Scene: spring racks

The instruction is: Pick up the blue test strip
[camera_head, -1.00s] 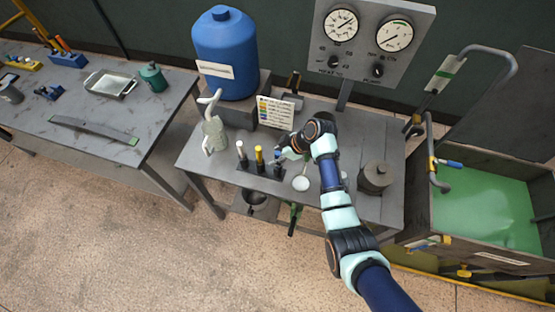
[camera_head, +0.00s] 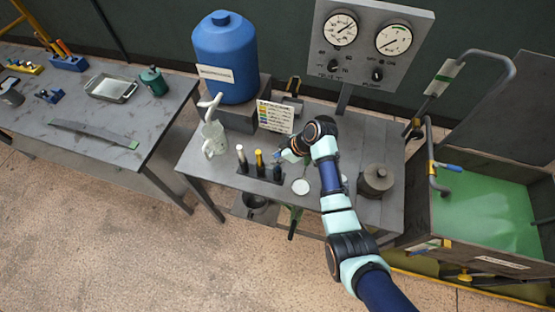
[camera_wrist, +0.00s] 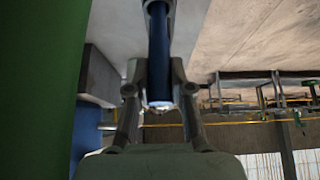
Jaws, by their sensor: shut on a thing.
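The blue test strip (camera_wrist: 158,60) stands lengthwise between the two fingers of my gripper (camera_wrist: 158,12) in the wrist view. The fingers are shut on it near the top of that view, and its pale, shiny end points toward the palm. In the head view my gripper (camera_head: 284,155) is low over the grey bench, at the right end of a row with a white-topped strip (camera_head: 241,158) and a yellow-topped strip (camera_head: 259,163). A dark bluish piece (camera_head: 277,172) shows just below the gripper there. I cannot tell whether the held strip is clear of its holder.
A white jug (camera_head: 214,138) stands left of the row. A colour chart (camera_head: 275,117) and a blue tank (camera_head: 225,58) are behind. A round white dish (camera_head: 301,187) lies close to the gripper, and a dark lidded pot (camera_head: 375,180) is to the right.

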